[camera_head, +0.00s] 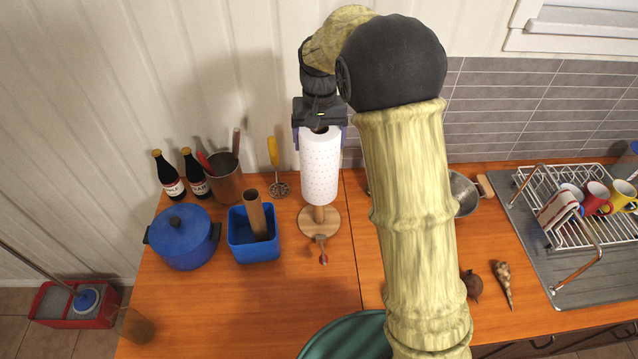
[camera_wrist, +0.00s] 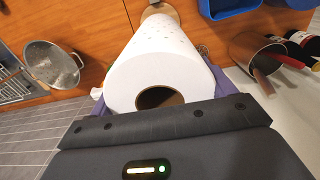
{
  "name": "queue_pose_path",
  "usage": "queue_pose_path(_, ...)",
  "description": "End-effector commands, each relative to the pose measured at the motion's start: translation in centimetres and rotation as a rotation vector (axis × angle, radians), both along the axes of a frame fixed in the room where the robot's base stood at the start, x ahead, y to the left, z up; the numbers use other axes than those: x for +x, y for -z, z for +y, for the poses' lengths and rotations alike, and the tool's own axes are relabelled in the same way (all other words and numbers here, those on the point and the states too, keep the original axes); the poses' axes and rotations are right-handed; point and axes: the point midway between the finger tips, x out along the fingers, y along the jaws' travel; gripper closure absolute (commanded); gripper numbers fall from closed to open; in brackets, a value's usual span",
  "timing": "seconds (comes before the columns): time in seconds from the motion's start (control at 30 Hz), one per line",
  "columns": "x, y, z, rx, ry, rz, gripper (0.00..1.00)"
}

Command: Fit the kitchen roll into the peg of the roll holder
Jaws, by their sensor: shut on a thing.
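The kitchen roll (camera_head: 320,172) is white with small dots and stands nearly upright in my gripper (camera_head: 320,137). In the wrist view, my gripper's purple fingers (camera_wrist: 180,86) lie on either side of the kitchen roll (camera_wrist: 162,58), shut on it near its upper end. The roll holder's round wooden base (camera_head: 318,223) stands on the counter directly below the roll, and it also shows in the wrist view (camera_wrist: 160,10). A short piece of its peg shows between base and roll. The roll's core looks dark from above, and I cannot tell how far the peg reaches inside.
A blue bin (camera_head: 245,248) with a cardboard tube (camera_head: 255,212) and a blue pot (camera_head: 183,238) stand to the left. A utensil canister (camera_head: 227,185) and two dark bottles are behind them. A metal bowl (camera_head: 464,194) and dish rack (camera_head: 570,225) are to the right.

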Motion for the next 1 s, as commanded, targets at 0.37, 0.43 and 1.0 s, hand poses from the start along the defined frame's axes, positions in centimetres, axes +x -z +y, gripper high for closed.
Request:
queue_pose_path(0.37,-0.1,7.8,0.1,-0.002,-0.001,0.004,0.58)
queue_pose_path(0.43,-0.1,8.7,0.1,-0.001,-0.002,0.002,0.58)
queue_pose_path(1.0,-0.1,11.6,0.1,-0.002,-0.002,0.003,0.58)
